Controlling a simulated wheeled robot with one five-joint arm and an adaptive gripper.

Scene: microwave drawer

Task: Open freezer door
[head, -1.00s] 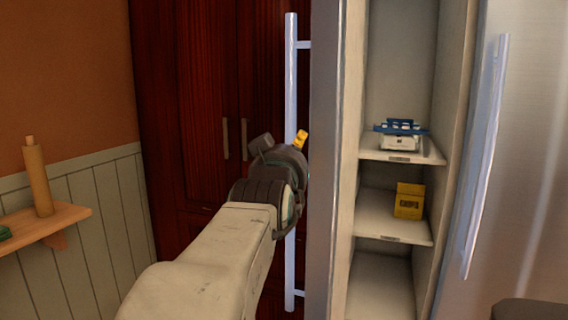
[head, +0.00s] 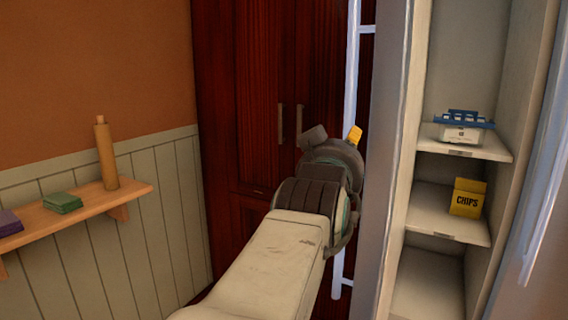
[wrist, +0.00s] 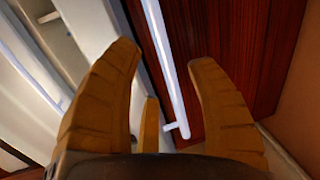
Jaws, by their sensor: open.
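The freezer door (head: 388,150) stands open at the centre right in the head view, its edge toward me. Its long pale vertical handle (head: 353,75) is on the door's left side, partly hidden behind my arm. The freezer compartment (head: 465,85) with white shelves shows to the right of the door. In the wrist view my gripper (wrist: 165,56) is open. The handle (wrist: 163,50) runs between its yellow-brown fingers, with gaps visible on either side. In the head view most of the fingers are hidden behind the wrist; one yellow fingertip shows beside the handle.
Dark red wooden cabinets (head: 240,100) stand behind the door. A wall shelf (head: 85,212) with a rolling pin (head: 106,155) is at left. A chips box (head: 467,198) and a blue-and-white item (head: 464,129) sit on freezer shelves. Another door handle (head: 545,185) is at far right.

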